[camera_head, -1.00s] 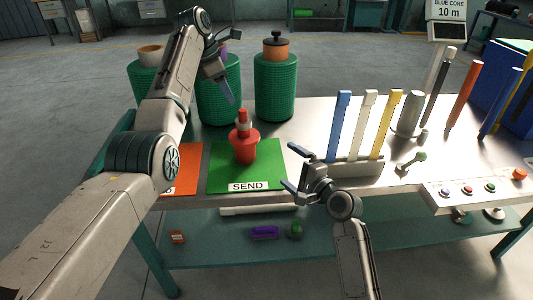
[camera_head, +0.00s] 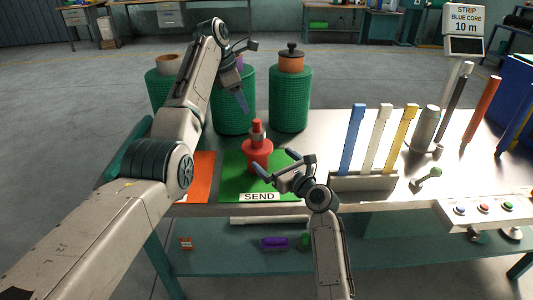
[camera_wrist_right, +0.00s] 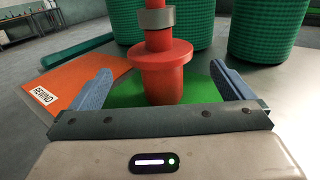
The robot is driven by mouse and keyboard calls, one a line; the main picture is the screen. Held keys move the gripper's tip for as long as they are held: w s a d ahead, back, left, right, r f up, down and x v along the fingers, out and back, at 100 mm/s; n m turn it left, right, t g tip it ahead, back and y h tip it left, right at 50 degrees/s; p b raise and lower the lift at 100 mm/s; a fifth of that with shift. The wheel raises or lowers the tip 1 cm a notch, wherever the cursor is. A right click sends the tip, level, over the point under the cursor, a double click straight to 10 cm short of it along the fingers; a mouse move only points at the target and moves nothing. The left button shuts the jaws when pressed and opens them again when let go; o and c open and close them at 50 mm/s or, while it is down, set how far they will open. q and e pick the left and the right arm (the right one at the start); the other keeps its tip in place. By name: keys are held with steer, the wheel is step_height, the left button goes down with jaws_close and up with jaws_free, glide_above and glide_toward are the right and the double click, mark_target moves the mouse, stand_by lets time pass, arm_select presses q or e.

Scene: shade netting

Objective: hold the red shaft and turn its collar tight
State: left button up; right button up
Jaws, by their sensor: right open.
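The red shaft (camera_head: 257,158) stands upright in a flanged red base on the green SEND mat (camera_head: 232,180). Its grey collar (camera_head: 257,138) sits around the shaft, with red showing above and below it; in the right wrist view the collar (camera_wrist_right: 157,20) is at the top. My right gripper (camera_head: 275,163) is open, low at the shaft's near side. In the right wrist view its fingers stand either side of the red base (camera_wrist_right: 165,78), apart from it. My left gripper (camera_head: 248,73) looks open and empty, above and behind the shaft, in front of a green roll.
Several green netting rolls (camera_head: 290,98) stand behind the table. An orange mat (camera_head: 200,175) lies left of the green one. Right of the shaft are a rack (camera_head: 362,182) of coloured strips, a small lever (camera_head: 427,178) and a button panel (camera_head: 482,212). A sign reads STRIP BLUE CORE 10 m.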

mark_target(258, 146)
steer(key=x, duration=0.9)
steer(key=shift+w, duration=0.15)
steer(key=c, duration=1.3)
steer(key=o, duration=0.8)
steer(key=c, duration=0.5)
steer(key=shift+c, duration=0.2)
